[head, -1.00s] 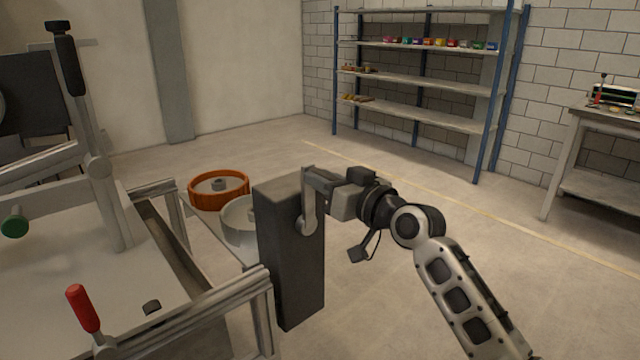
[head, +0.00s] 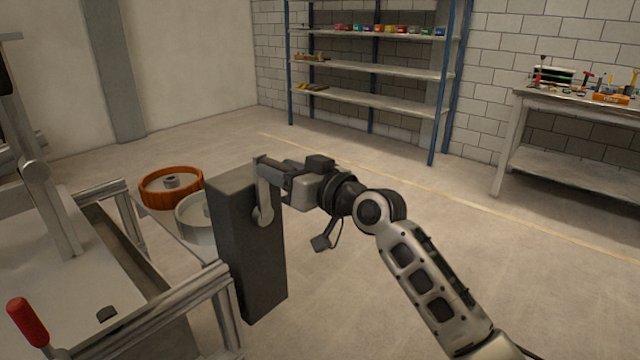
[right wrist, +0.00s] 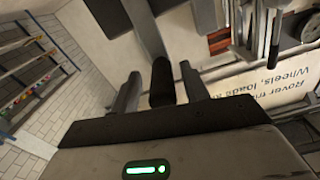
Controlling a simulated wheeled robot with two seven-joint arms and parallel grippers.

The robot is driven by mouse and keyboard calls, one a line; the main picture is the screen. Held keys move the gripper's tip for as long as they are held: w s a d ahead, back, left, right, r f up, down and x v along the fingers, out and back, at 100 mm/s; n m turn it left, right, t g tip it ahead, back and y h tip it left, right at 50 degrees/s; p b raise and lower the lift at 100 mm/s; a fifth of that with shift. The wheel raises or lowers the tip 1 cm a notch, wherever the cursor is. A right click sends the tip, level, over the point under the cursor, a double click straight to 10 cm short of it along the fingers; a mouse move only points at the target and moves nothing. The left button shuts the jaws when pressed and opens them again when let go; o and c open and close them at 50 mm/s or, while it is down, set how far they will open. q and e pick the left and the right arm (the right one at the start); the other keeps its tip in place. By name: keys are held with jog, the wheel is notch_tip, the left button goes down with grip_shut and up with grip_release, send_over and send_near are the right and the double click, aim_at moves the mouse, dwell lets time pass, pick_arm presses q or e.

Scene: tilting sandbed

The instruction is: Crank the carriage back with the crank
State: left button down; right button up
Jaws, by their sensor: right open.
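The crank's light metal arm (head: 263,200) hangs on the right face of a dark grey box (head: 246,245) at the sandbed's corner. My right gripper (head: 270,168) is at the upper end of this arm. In the right wrist view, a dark cylindrical crank grip (right wrist: 162,84) stands between the two fingers of the open right gripper (right wrist: 160,80). Gaps seem to show on both sides, but contact is hard to tell. A light metal upright (head: 45,205) stands over the sandbed (head: 125,262) at the left; whether it belongs to the carriage is unclear. My left gripper is out of view.
A red-handled lever (head: 28,322) is at the near left. Shelves (head: 370,68) and a workbench (head: 575,100) with tools stand at the back. The floor to the right is open.

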jog(key=b+v, duration=0.1)
jog(key=v, duration=1.3)
jog(key=shift+s+d+b, duration=0.25)
jog(key=shift+d+b, duration=0.05)
jog(key=shift+b, duration=0.1)
